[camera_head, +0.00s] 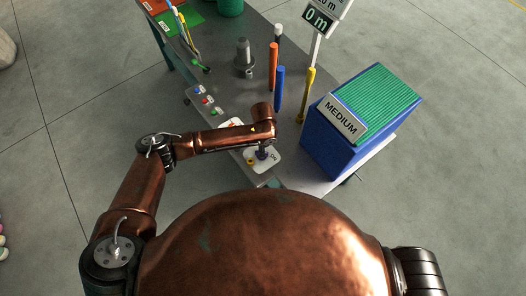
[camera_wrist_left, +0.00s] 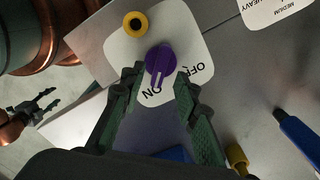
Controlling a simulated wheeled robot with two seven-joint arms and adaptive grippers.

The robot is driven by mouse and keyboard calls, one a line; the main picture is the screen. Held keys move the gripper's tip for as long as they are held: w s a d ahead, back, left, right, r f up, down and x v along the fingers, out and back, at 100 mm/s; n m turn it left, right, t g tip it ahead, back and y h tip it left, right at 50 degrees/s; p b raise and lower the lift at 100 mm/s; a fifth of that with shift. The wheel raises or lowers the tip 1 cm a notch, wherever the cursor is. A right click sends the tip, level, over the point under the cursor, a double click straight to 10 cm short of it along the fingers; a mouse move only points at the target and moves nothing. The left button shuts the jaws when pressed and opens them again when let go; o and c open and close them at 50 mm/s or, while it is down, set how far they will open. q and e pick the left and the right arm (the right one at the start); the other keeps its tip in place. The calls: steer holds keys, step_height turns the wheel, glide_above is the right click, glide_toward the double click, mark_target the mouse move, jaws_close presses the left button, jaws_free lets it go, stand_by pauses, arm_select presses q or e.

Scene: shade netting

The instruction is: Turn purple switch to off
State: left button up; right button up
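The purple switch (camera_wrist_left: 158,66) is a round knob with a pointer on a white plate (camera_wrist_left: 196,36) marked ON and OFF. The pointer faces the ON side. In the head view the switch (camera_head: 263,154) sits at the table's near end, beneath my left arm's end. My left gripper (camera_wrist_left: 158,84) is open, its two green fingers on either side of the switch's pointer. I cannot tell whether they touch it. My right gripper (camera_wrist_left: 47,102) shows small at the left of the left wrist view, its dark fingers apart and empty.
A yellow button (camera_wrist_left: 135,24) sits beside the switch. A blue box (camera_head: 338,143) marked MEDIUM stands to the right. Blue (camera_head: 280,89), orange (camera_head: 272,66) and yellow (camera_head: 306,95) posts rise behind. A panel of small buttons (camera_head: 206,101) lies to the left.

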arm_select(q)
steer(key=shift+f, duration=1.4)
steer(key=shift+c, duration=0.4)
jaws_close()
